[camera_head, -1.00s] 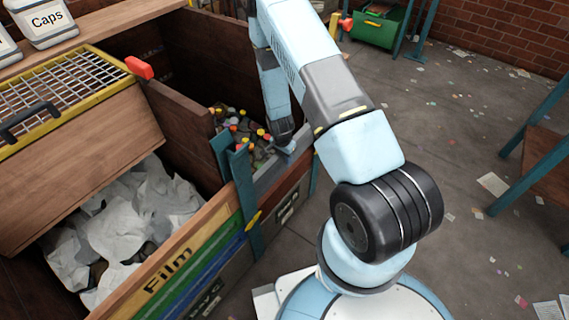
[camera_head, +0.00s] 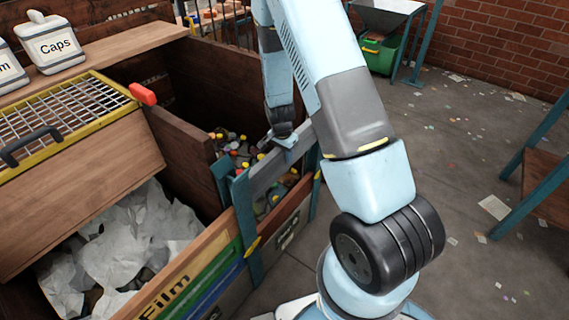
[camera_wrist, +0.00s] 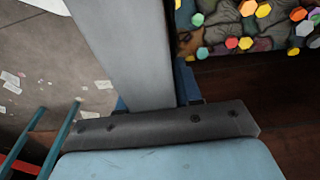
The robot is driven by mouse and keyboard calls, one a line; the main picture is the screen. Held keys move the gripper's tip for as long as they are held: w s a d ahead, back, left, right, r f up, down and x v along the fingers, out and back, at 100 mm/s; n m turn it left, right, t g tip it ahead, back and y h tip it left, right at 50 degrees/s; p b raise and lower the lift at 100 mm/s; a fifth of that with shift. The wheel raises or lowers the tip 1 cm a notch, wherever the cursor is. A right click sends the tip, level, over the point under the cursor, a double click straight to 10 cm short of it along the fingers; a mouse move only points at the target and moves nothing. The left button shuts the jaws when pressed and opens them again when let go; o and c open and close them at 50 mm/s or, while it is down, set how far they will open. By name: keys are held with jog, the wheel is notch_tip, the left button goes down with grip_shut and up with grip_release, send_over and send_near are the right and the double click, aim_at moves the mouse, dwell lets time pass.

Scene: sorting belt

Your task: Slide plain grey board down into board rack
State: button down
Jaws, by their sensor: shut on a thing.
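The plain grey board (camera_head: 268,172) is in my gripper (camera_head: 284,140), which is shut on its upper edge. In the head view it spans the gap between the rack's teal left post (camera_head: 240,205) and right post (camera_head: 314,168). A gap with caps showing lies under the board, so it is raised above the lower wall. Its left end is close to the left post; I cannot tell whether the ends sit in the slots. In the wrist view the board (camera_wrist: 125,50) runs up from the dark jaw base (camera_wrist: 160,123). The fingertips are mostly hidden.
Bins hold crumpled white film (camera_head: 140,235) and colourful caps (camera_wrist: 240,25). A yellow-framed mesh lid (camera_head: 65,110) and a Caps jar (camera_head: 50,42) stand at left. A brown table (camera_head: 545,180) is at right. Litter-strewn floor lies open between.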

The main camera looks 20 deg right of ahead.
notch_tip(320, 180, up, 26)
dwell(0.8)
